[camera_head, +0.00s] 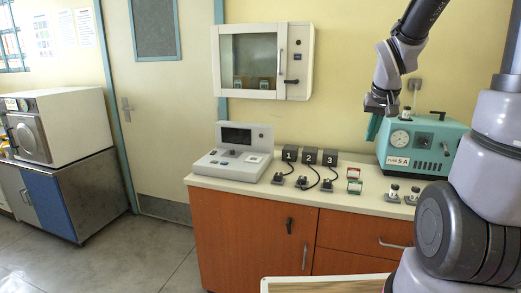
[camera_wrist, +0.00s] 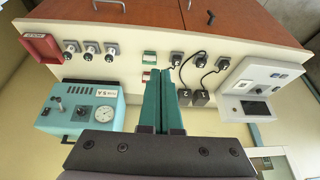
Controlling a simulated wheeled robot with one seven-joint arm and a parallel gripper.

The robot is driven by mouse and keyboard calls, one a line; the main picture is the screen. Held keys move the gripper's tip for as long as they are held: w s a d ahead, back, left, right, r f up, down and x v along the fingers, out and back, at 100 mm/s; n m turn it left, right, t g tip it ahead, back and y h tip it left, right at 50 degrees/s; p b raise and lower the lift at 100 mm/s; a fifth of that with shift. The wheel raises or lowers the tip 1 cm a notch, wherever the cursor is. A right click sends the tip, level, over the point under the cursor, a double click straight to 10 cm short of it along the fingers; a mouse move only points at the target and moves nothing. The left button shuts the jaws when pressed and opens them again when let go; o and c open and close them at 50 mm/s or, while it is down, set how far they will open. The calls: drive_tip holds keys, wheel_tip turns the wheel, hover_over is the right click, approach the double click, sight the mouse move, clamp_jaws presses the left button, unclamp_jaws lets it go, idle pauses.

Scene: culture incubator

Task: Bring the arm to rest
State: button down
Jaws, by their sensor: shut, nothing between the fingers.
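My gripper (camera_head: 371,137) hangs from my raised arm in the head view, above the back of the counter and left of the teal machine. Its teal fingers point down. In the wrist view the two fingers (camera_wrist: 162,75) lie side by side, shut and empty. They appear apart from everything on the counter (camera_head: 228,178). Part of the counter's right side is hidden behind my arm.
The teal machine (camera_head: 428,148) with a gauge stands right of my gripper. Numbered black boxes (camera_head: 309,157), corded plugs, red and green pieces (camera_head: 354,180), vials and a grey console (camera_head: 233,150) occupy the counter. A white cabinet (camera_head: 305,62) hangs on the wall.

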drive_tip(key=s+a+r+t+y, duration=0.1)
drive_tip(key=s+a+r, duration=0.2)
drive_tip(key=s+r, duration=0.3)
drive_tip(key=s+a+r+m+t+y, duration=0.1)
drive_tip(key=s+a+r, duration=0.3)
drive_tip(key=s, duration=0.6)
wheel_tip(320, 180, up, 3)
drive_tip(key=shift+f+y, duration=0.2)
drive_tip(key=shift+y, duration=0.3)
drive_tip(key=shift+d, duration=0.1)
